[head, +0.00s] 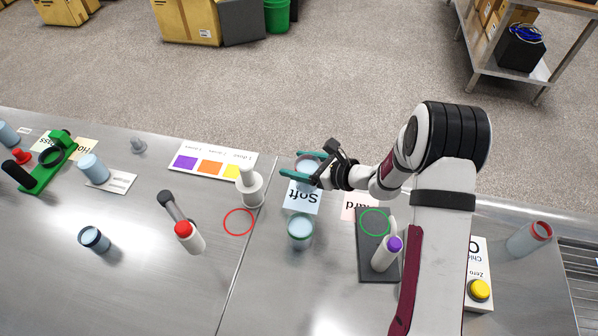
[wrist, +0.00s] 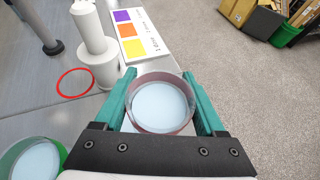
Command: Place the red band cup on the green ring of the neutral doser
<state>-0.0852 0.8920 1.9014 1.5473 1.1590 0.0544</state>
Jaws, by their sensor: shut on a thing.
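My gripper (head: 299,166) is shut on a cup with a reddish band (wrist: 162,105) that holds pale blue contents. The cup is upright between the green fingers and also shows in the head view (head: 306,167), partly hidden by them, near the "Soft" card. A red ring (head: 239,222) lies by a white doser-like post (head: 250,188). No readable label shows which device is the neutral doser.
A green-banded cup (head: 300,231) stands in front of the "Soft" card (head: 302,199). A box with a yellow button (head: 479,290) is at the right. My arm covers part of the right side.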

